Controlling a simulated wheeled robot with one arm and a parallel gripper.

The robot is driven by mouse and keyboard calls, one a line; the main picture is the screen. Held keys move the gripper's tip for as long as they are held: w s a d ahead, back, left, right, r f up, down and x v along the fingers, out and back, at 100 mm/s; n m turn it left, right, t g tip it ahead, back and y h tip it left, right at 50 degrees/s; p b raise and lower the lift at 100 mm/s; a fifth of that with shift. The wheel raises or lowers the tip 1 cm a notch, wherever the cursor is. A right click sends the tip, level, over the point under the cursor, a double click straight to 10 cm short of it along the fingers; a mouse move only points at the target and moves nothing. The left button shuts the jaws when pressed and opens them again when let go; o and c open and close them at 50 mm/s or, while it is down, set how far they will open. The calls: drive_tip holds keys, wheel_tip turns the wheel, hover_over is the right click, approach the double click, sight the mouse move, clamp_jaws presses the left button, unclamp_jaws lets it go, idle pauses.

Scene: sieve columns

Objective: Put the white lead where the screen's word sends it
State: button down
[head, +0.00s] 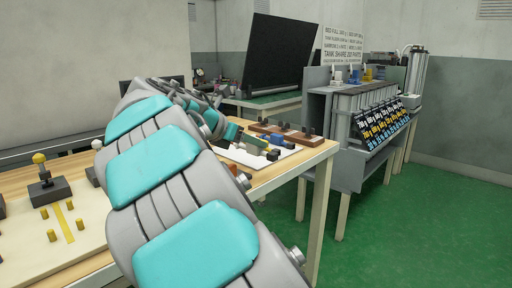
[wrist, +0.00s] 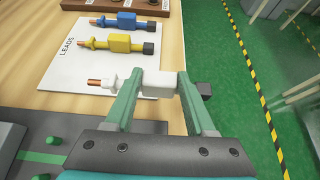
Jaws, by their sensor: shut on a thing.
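The white lead (wrist: 158,84), with a copper tip at its left and a dark end at its right, is between the green fingers of my gripper (wrist: 160,82) in the wrist view. The fingers are shut on its white body. It is over or just at the lower edge of the white LEADS card (wrist: 75,70); I cannot tell if it touches the card. A large dark panel (head: 280,52), perhaps the screen, stands at the back in the head view; no word shows on it.
A yellow lead (wrist: 120,42) and a blue lead (wrist: 125,20) lie on the card. A brown block (wrist: 130,4) is beyond them. A grey panel with green pegs (wrist: 54,140) is at lower left. A labelled column rack (head: 375,115) and a printed sign (head: 343,42) stand at right.

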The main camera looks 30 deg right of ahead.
drive_tip(key=w+d, duration=0.2)
drive_tip(key=w, duration=0.2)
drive_tip(key=w+d, duration=0.2)
drive_tip(key=w, duration=0.2)
drive_tip(key=w+d+f, duration=0.1)
drive_tip(key=w, duration=0.2)
drive_tip(key=shift+w+d, duration=0.4)
drive_tip(key=shift+f, duration=1.85)
drive_tip(key=shift+c, duration=1.2)
unclamp_jaws()
